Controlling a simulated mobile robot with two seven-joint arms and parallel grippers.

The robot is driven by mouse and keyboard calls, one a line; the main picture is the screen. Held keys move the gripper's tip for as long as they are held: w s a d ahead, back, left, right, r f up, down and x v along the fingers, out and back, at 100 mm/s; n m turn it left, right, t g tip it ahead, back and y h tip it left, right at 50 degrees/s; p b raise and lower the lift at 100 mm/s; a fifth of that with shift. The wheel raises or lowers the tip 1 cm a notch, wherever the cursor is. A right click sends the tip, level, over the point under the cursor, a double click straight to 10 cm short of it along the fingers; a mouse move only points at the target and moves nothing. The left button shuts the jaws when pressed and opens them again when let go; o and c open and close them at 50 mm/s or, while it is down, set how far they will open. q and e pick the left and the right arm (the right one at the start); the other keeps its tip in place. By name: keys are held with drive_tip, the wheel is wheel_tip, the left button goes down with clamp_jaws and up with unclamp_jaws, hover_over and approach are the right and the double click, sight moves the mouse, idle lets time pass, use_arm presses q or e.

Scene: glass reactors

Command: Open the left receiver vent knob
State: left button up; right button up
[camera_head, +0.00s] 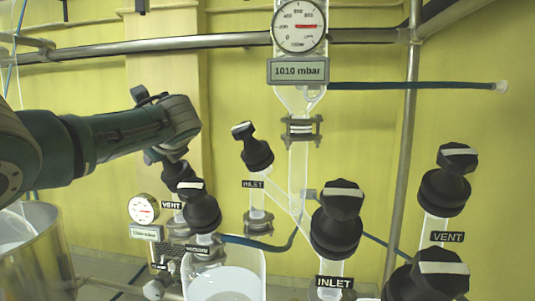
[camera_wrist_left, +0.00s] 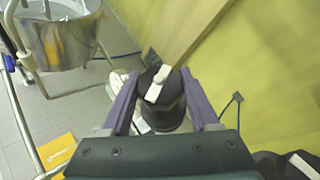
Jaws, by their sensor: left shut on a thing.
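The left receiver vent knob (camera_head: 178,175) is black and sits above a small VENT label (camera_head: 172,205) at the left of the glassware in the head view. In the left wrist view the black knob (camera_wrist_left: 165,110), with a white bar on top, stands between the two purple fingers of my left gripper (camera_wrist_left: 157,82). The gripper is shut on the knob. In the head view my left arm reaches in from the left and its wrist hides most of the gripper. My right gripper is out of view.
Close by stand other black knobs with white bars, one just right of the vent knob (camera_head: 199,207), an INLET knob (camera_head: 253,148) and a larger INLET knob (camera_head: 337,218). A gauge (camera_head: 143,209) is at lower left, a steel vessel (camera_head: 35,255) further left.

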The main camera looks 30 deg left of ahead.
use_arm(q)
drive_tip(key=shift+n+g+b, duration=0.9)
drive_tip(key=shift+b, duration=0.3)
drive_tip(key=o, duration=1.4)
drive_tip(key=shift+p+v, duration=0.45)
drive_tip(key=shift+v, duration=0.35)
drive_tip(key=b+v, duration=0.2)
drive_tip(key=v, duration=0.6)
drive_tip(key=shift+s+d+r, duration=0.1)
drive_tip(key=shift+r, duration=0.05)
